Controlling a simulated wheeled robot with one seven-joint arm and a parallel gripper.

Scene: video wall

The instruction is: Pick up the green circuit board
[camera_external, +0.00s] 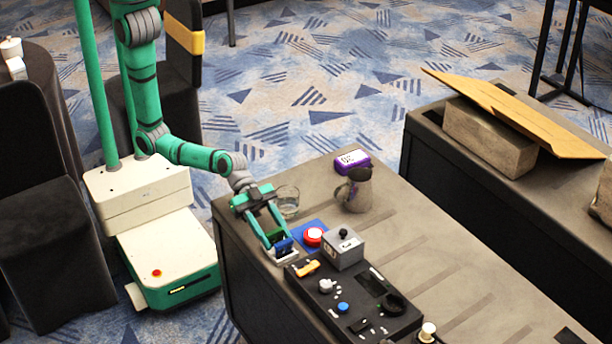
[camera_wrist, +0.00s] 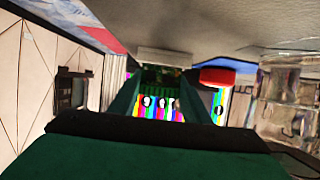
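The green circuit board (camera_external: 274,237) shows as a small dark green patch at the near-left end of the long table. In the wrist view, a dark green piece (camera_wrist: 160,78) lies between my fingertips. My gripper (camera_external: 279,241) points down at this table end. Its two green fingers are spread, one on each side of the board, and both show in the wrist view (camera_wrist: 160,95). I cannot tell whether either fingertip touches the board. The fingers partly hide it, and a small blue part (camera_external: 284,247) shows beside it.
A black control panel (camera_external: 350,305) lies in front. A glass (camera_external: 287,202), a jug (camera_external: 355,192) and a purple device (camera_external: 351,161) stand behind. The table's right middle is clear.

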